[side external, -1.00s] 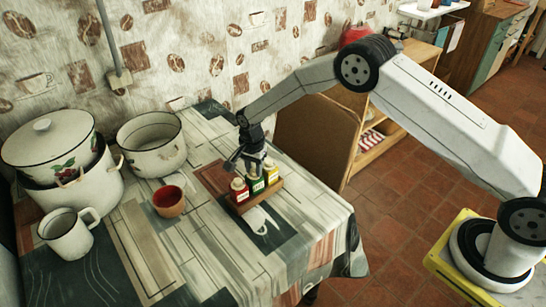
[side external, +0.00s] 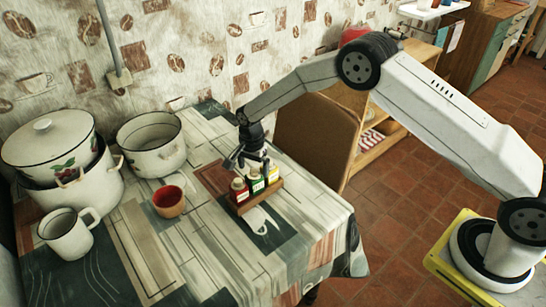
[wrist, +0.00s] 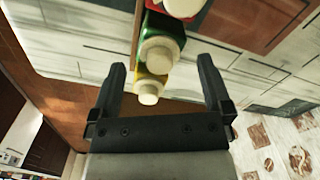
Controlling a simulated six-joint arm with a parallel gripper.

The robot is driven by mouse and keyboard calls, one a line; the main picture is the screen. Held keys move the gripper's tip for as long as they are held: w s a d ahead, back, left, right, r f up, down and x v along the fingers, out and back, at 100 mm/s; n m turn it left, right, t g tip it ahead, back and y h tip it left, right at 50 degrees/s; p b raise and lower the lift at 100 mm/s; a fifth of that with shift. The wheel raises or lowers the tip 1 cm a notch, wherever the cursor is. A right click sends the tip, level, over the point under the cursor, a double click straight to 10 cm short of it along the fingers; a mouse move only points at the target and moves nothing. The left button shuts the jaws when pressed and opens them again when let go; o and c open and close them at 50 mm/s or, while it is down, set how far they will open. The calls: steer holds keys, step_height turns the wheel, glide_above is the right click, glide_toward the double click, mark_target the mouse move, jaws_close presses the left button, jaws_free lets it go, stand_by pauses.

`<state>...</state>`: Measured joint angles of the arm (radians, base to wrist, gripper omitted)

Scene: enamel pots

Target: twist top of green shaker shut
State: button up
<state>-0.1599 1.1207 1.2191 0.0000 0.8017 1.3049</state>
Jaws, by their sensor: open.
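The green shaker (side external: 257,184) stands upright in the wooden rack (side external: 262,197), between a red shaker (side external: 239,191) and a yellow shaker (side external: 272,174). In the wrist view, its cream top (wrist: 160,52) shows clearly above the green body. My gripper (wrist: 161,65) is open and empty, with one finger on each side of the green and yellow tops. In the side view my gripper (side external: 250,160) is just above the rack and partly hides the green top. I cannot tell whether the fingers touch it.
A red-brown cup (side external: 169,202) stands left of the rack. A white mug (side external: 68,233), a lidded pot (side external: 72,189) and an open pot (side external: 152,158) are farther left. The tablecloth in front of the rack is mostly clear.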

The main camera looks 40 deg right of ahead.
steer(key=shift+r, duration=3.2)
steer(key=shift+r, duration=0.15)
step_height(320, 180, up, 8)
steer(key=shift+f, duration=0.25)
steer(key=s+d+n+t, duration=0.1)
steer(key=s+d+n, duration=0.2)
steer(key=s, duration=0.6)
steer(key=s+d+r+n, duration=0.1)
steer(key=s+d+n, duration=0.2)
steer(key=s, duration=0.6)
steer(key=s+d+n+t, duration=0.1)
steer(key=s+d+n, duration=0.2)
steer(key=s+n, duration=0.4)
steer(key=s, duration=0.2)
steer(key=shift+s+r+t, duration=0.2)
steer(key=shift+s+t, duration=0.1)
